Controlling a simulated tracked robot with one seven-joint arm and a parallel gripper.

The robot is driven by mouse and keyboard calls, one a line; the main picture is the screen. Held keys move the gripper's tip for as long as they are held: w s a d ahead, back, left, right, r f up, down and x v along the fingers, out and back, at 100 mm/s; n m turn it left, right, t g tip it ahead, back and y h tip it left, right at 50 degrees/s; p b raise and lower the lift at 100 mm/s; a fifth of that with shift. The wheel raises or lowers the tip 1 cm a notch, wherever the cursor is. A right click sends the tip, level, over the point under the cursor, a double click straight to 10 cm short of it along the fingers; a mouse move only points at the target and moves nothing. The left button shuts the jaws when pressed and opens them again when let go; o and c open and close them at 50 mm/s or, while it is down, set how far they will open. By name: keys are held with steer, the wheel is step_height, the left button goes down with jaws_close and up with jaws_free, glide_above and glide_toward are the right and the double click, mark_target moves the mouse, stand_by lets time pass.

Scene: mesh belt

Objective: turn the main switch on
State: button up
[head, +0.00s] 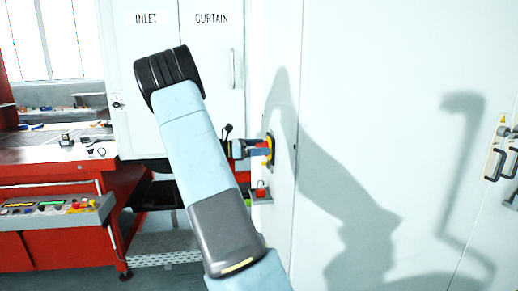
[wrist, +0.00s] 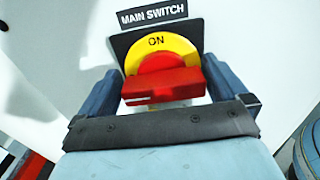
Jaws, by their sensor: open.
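The main switch (wrist: 158,62) fills the middle of the wrist view, under a black "MAIN SWITCH" label. It has a yellow disc marked "ON" at the top and a red handle (wrist: 162,85) whose bar lies roughly crosswise. In the head view the switch (head: 270,146) shows side-on on the white cabinet wall, partly hidden by my gripper (head: 258,149). In the wrist view my gripper (wrist: 165,88) is open, one finger beside each end of the red bar. I cannot tell whether either finger touches it. The lower handle is hidden behind the gripper body.
A small red padlock (head: 261,188) sits on a bracket below the switch. White cabinet doors (head: 155,60) labelled "INLET" and "CURTAIN" stand behind my arm. A red machine (head: 60,200) with a button panel (head: 50,208) is at left. The large white panel at right has door handles (head: 495,163).

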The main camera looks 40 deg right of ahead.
steer(key=shift+d, duration=0.1)
steer(key=shift+c, duration=0.5)
steer(key=c, duration=0.6)
steer(key=shift+r+m, duration=0.1)
steer(key=shift+m, duration=0.3)
steer(key=m, duration=0.3)
steer(key=shift+s, duration=0.15)
steer(key=m, duration=0.5)
steer(key=shift+s+a, duration=0.15)
steer(key=shift+a, duration=0.1)
steer(key=m, duration=0.4)
steer(key=shift+f+m, duration=0.3)
steer(key=shift+s+f+m, duration=0.1)
steer(key=shift+f+m, duration=0.05)
steer(key=shift+m, duration=0.95)
steer(key=shift+s+f+m, duration=0.1)
steer(key=shift+m, duration=1)
